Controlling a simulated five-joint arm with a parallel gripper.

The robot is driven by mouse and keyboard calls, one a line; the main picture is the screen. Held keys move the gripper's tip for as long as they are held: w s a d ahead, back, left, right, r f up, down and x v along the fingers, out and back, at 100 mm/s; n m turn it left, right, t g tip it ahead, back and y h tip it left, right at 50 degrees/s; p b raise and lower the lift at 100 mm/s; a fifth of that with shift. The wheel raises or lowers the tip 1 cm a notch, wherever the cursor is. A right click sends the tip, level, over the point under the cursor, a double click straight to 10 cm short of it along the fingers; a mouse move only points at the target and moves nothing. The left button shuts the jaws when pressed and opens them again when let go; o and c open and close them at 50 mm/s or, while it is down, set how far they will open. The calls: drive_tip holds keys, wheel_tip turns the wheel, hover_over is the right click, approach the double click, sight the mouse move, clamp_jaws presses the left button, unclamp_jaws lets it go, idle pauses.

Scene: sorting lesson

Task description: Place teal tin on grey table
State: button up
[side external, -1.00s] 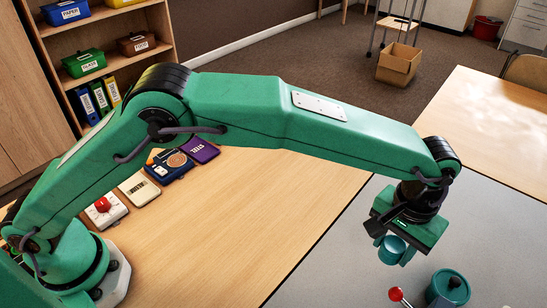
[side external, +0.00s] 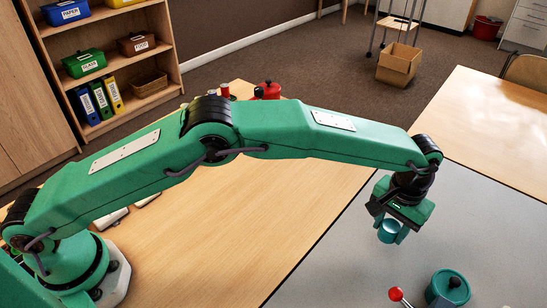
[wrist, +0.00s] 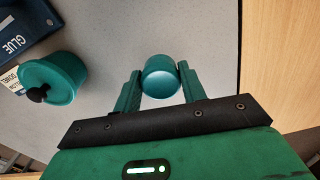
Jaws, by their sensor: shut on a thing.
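A small teal tin (side external: 388,231) is held between the two fingers of my gripper (side external: 391,236). In the wrist view the tin (wrist: 161,76) sits between the fingertips (wrist: 157,83), with a finger on each side. The grey table (side external: 340,270) lies beneath it, and its pale surface (wrist: 115,40) also fills much of the wrist view. The tin appears to be above the table, but the gap is hard to judge.
A teal pot with a black-knobbed lid (side external: 448,289) stands on the grey table, near a red-knobbed thing (side external: 397,295). The wrist view shows a dark blue box marked GLUE (wrist: 20,38) beside the pot (wrist: 55,78). Grey surface right of the pot looks clear.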

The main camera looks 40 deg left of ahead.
sight(386, 236)
drive_tip(key=shift+f, duration=1.75)
drive_tip(key=shift+f, duration=0.1)
drive_tip(key=o, duration=1)
wheel_tip(386, 236, up, 12)
drive_tip(key=shift+r, duration=0.15)
